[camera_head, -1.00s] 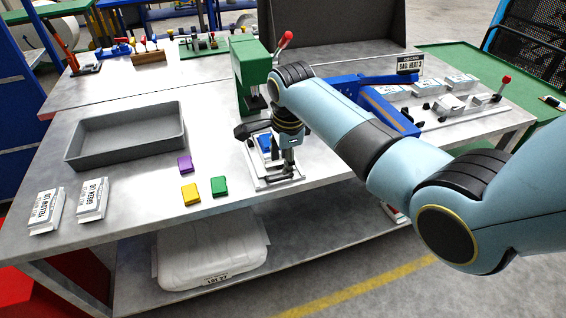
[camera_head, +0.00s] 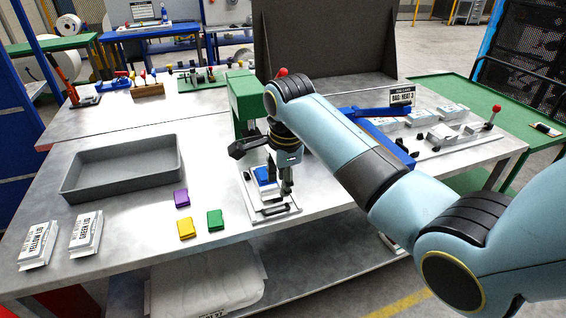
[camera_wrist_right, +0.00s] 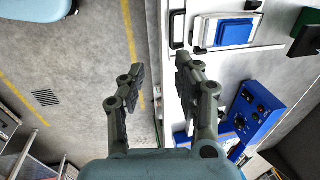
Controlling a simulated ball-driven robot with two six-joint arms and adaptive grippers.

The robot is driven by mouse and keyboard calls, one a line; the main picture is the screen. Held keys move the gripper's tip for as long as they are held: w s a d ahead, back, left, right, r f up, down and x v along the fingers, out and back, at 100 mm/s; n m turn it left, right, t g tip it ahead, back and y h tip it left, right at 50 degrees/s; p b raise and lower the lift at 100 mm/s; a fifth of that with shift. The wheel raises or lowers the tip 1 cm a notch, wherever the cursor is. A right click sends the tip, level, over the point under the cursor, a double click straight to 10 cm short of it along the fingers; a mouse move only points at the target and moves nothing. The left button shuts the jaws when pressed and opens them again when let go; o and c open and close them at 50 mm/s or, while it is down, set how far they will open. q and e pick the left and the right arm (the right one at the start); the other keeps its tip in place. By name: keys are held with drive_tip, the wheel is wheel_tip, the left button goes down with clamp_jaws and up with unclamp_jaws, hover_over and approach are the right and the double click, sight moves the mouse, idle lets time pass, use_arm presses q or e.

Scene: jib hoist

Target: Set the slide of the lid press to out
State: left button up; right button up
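The lid press is a green upright (camera_head: 243,105) with a red-knobbed lever (camera_head: 282,73), partly hidden by my right arm. Its slide (camera_head: 254,207) is a pale plate on the table near the front edge, carrying a blue block (camera_head: 264,177). In the right wrist view the blue block (camera_wrist_right: 235,34) sits on its pale carrier, with a black bar handle (camera_wrist_right: 178,30) toward the table edge. My right gripper (camera_head: 287,187) points down by the slide's right side. In the wrist view the gripper (camera_wrist_right: 160,70) has its fingers apart with nothing between them. My left gripper is not in view.
A grey tray (camera_head: 122,183) stands left of the press. Purple (camera_head: 181,198), yellow (camera_head: 187,228) and green (camera_head: 215,219) blocks lie between them. A blue device (camera_head: 385,135) stands right of the press. A blue control box (camera_wrist_right: 252,110) shows in the wrist view.

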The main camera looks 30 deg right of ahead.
wheel_tip(320, 180, up, 10)
drive_tip(key=s, duration=0.1)
drive_tip(key=shift+s+a+f, duration=0.25)
drive_tip(key=shift+s, duration=0.15)
